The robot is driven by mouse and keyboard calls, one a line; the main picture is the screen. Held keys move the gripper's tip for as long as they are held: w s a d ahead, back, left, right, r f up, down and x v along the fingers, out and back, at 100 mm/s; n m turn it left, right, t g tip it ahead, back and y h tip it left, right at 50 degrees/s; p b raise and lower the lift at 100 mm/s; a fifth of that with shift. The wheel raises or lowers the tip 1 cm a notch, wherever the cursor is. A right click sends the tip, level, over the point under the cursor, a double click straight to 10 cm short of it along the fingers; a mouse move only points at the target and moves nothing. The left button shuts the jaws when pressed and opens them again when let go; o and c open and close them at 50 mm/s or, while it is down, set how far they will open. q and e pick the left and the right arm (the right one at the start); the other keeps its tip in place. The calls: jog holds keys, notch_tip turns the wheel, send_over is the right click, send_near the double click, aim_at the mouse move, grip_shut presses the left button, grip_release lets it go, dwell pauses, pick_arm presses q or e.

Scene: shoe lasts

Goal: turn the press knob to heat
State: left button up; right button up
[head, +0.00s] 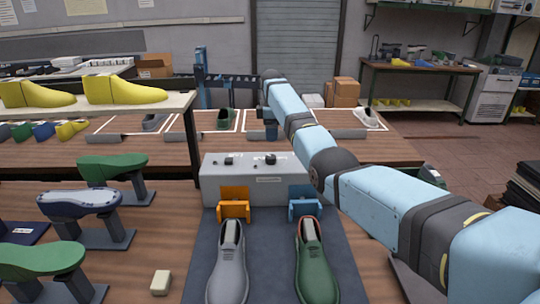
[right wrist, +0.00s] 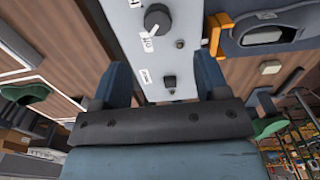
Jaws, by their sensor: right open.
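The press (head: 225,187) is a light grey box behind the two shoes, with small dark controls on top. In the right wrist view its panel (right wrist: 185,50) carries a round black knob (right wrist: 157,18) with a white pointer line, and white labels too small to read surely. A smaller dark control (right wrist: 170,82) sits lower on the panel. My right gripper (right wrist: 162,84) is open and empty, its two fingers apart on either side of the panel in this picture, with the smaller control between them and the round knob beyond. My left gripper is out of view.
An orange clamp (head: 234,203) and a blue clamp (head: 304,204) are on the press front. A grey shoe (head: 228,265) and a green shoe (head: 316,265) lie on the dark mat (head: 270,260). Shoe lasts on stands (head: 112,167) and a raised shelf (head: 150,107) are at left.

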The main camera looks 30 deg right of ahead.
aim_at(271, 156)
jog(key=f, duration=0.9)
jog(key=shift+w+f, duration=0.2)
jog(key=shift+f, duration=0.2)
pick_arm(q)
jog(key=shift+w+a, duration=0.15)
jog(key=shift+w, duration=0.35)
pick_arm(e)
jog(key=shift+c, duration=0.7)
jog(key=c, duration=0.8)
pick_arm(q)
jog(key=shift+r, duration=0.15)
